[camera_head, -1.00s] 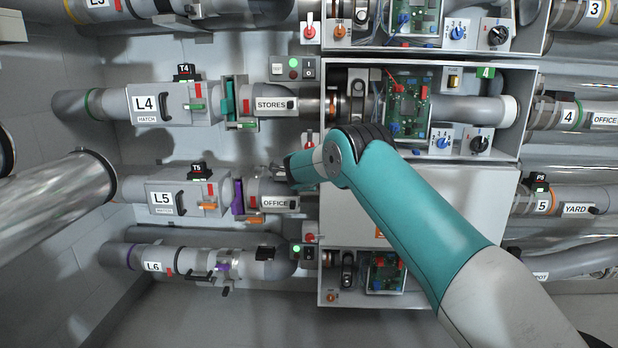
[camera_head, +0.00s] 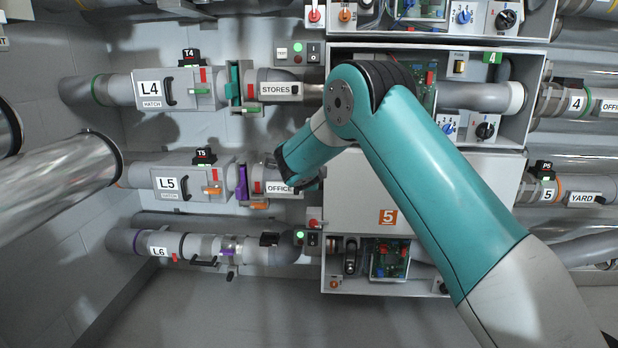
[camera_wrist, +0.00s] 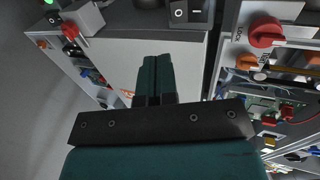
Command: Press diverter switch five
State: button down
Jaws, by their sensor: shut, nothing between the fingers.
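A dark rocker switch marked O and | (camera_wrist: 188,12) shows at the top edge of the wrist view, cut off by the frame. It sits beside the closed pale cover (camera_wrist: 130,45), whose orange label 5 (camera_head: 387,217) reads in the head view. I see no number on the switch itself. In the head view my arm hides the row-five switch panel. My gripper (camera_wrist: 154,62) is shut and empty, its fingertips over the pale cover in the wrist view, below and left of the rocker. I cannot tell whether they touch anything. In the head view the fingertips are not clear.
A large red knob (camera_wrist: 264,32) stands right of the rocker in the wrist view. Open boxes with circuit boards lie above and below the cover. Pipe L5 (camera_head: 168,183) with its OFFICE section (camera_head: 279,188) runs left of my wrist. A similar row-six switch panel (camera_head: 306,238) is lower.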

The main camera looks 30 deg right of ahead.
jog(key=shift+s+a, duration=0.45)
jog(key=shift+s, duration=0.25)
jog(key=shift+s+a, duration=0.45)
jog(key=shift+s, duration=0.25)
jog(key=shift+a, duration=0.1)
jog(key=s+a+r+n+g+y, duration=0.2)
jog(key=s+a+n+y, duration=0.2)
jog(key=s+a+n, duration=0.35)
jog(key=s+a+r+n+g+y, duration=0.2)
jog(key=s+a+n+y, duration=0.2)
jog(key=s+a+n, duration=0.35)
jog(key=s+a+n+g+y, duration=0.2)
jog(key=s+n, duration=0.6)
jog(key=s, duration=0.7)
jog(key=s+a+r+n+g+y, duration=0.1)
jog(key=s+a+n+g, duration=0.4)
jog(key=s, duration=1)
jog(key=a+n+y, duration=0.1)
jog(key=a+n, duration=0.1)
jog(key=n, duration=0.1)
jog(key=shift+s+n, duration=0.25)
jog(key=shift+n, duration=0.15)
jog(key=shift+r, duration=0.1)
